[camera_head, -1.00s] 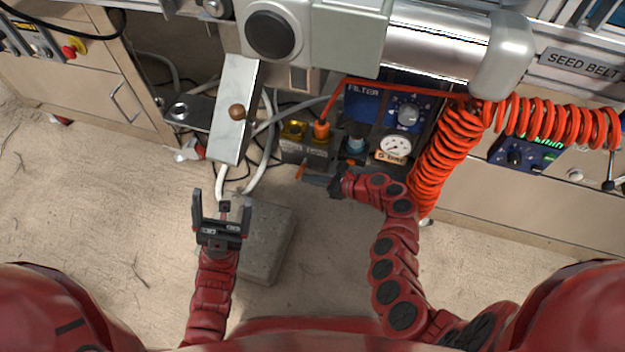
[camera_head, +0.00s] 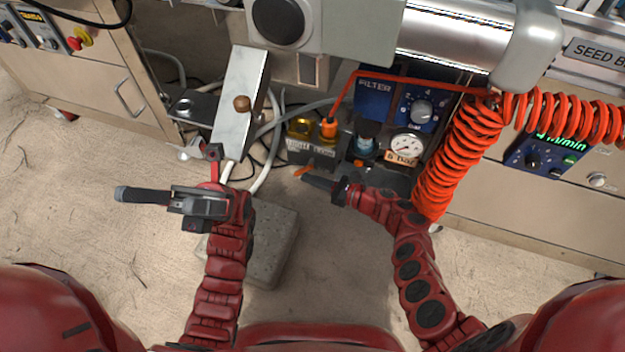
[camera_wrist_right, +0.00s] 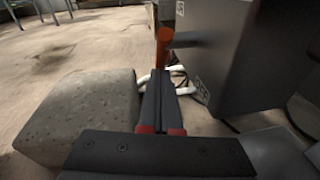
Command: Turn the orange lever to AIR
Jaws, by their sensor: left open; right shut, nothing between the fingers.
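The orange lever (camera_head: 304,171) sticks out low from the dark valve block (camera_head: 311,153) under the brass and orange fittings. In the right wrist view the lever (camera_wrist_right: 163,46) stands upright just past my fingertips, beside the dark box (camera_wrist_right: 240,55) with small white labels. The label I can see is too small to read surely. My right gripper (camera_head: 308,180) is shut and empty, its tips close to the lever; whether they touch it I cannot tell. My left gripper (camera_head: 165,195) is open and empty, over the floor at the left, turned sideways.
A grey stone block (camera_head: 270,245) lies on the floor below the valve; it also shows in the right wrist view (camera_wrist_right: 80,115). A coiled orange hose (camera_head: 455,160) hangs right of the filter panel (camera_head: 376,101). Open floor lies far left.

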